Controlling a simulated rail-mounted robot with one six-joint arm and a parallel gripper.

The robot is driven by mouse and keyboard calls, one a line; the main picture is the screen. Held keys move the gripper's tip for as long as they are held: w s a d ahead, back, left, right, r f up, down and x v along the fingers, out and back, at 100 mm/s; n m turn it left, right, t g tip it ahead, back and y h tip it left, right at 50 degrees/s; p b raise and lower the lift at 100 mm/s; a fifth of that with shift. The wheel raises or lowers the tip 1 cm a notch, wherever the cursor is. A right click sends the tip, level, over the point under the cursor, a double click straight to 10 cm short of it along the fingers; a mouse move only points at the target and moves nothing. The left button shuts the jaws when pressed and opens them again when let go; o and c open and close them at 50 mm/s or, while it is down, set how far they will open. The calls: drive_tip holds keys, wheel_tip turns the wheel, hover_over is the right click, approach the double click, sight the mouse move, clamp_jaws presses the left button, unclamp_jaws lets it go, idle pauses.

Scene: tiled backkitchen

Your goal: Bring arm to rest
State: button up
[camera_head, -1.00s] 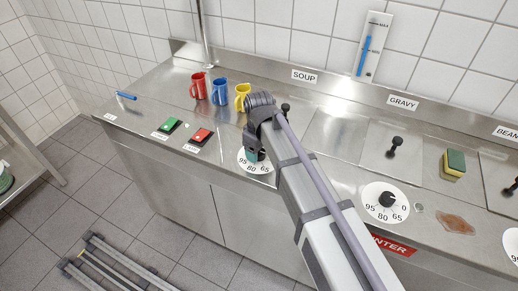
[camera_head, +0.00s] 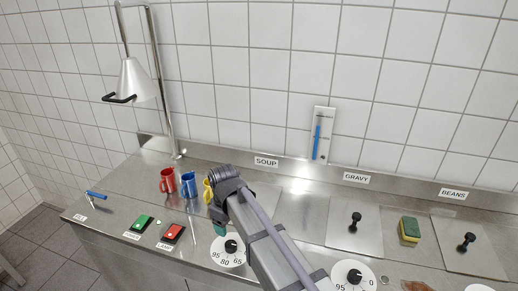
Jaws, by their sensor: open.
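My arm reaches in from the bottom of the head view over the steel counter (camera_head: 285,222). Its wrist bends near the mugs, and my gripper (camera_head: 219,229) points down just above and left of the black knob on the soup dial (camera_head: 230,249). A teal part shows at its end. The gripper is open and nothing shows held in it. Its fingers are small and partly hidden by the wrist, and I cannot tell how high they are above the counter.
A red mug (camera_head: 167,180), a blue mug (camera_head: 189,184) and a partly hidden yellow mug (camera_head: 207,191) stand behind the wrist. A heat lamp (camera_head: 135,82) hangs at left. Green (camera_head: 143,222) and red (camera_head: 172,233) switches sit front left. Lidded wells and a sponge (camera_head: 409,230) are at right.

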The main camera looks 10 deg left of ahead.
drive_tip(key=s+d+m, duration=0.3)
drive_tip(key=d+m, duration=0.1)
drive_tip(key=d, duration=0.7)
drive_tip(key=s+d+m, duration=0.3)
drive_tip(key=d+m, duration=0.2)
drive_tip(key=d, duration=0.6)
drive_tip(key=s+d+m, duration=0.3)
drive_tip(key=d+m, duration=0.1)
drive_tip(key=d, duration=0.8)
drive_tip(key=shift+s, duration=0.35)
